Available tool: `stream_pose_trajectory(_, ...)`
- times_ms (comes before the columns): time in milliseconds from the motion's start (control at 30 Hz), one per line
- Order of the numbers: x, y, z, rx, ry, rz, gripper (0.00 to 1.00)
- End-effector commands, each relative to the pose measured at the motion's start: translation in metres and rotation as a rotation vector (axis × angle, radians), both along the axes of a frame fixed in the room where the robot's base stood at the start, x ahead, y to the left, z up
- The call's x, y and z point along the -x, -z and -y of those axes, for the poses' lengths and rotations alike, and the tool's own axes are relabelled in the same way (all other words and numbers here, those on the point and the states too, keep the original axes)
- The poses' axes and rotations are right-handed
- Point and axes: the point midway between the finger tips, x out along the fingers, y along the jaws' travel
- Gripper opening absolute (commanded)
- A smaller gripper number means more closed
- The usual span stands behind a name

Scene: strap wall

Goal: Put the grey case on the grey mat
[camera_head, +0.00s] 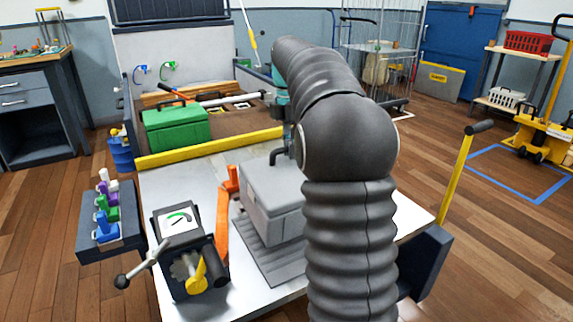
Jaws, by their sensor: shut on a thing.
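The grey case (272,205) is upright at the middle of the light table, over the grey mat (266,264). The mat's front part shows bare in front of the case. I cannot tell whether the case touches the mat or hangs just above it. My gripper (289,142) is at the case's top, shut on its dark handle (278,155). My arm hides most of the gripper and the right side of the case.
A dark device with a gauge and crank (185,250) stands left of the mat, beside an orange bar (222,222). A yellow rail (210,147) runs along the table's back edge. A green case (175,127) stands beyond it. Bare table shows front right.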

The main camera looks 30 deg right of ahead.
Motion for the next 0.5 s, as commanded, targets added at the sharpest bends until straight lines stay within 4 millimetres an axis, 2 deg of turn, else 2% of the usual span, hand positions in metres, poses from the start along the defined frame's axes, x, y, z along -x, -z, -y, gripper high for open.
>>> stream_pose_trajectory(267,-0.010,0.009,-0.010,0.001,0.000,0.001,0.00)
stream_pose_trajectory(500,-0.009,0.035,-0.010,0.000,0.000,0.000,0.00)
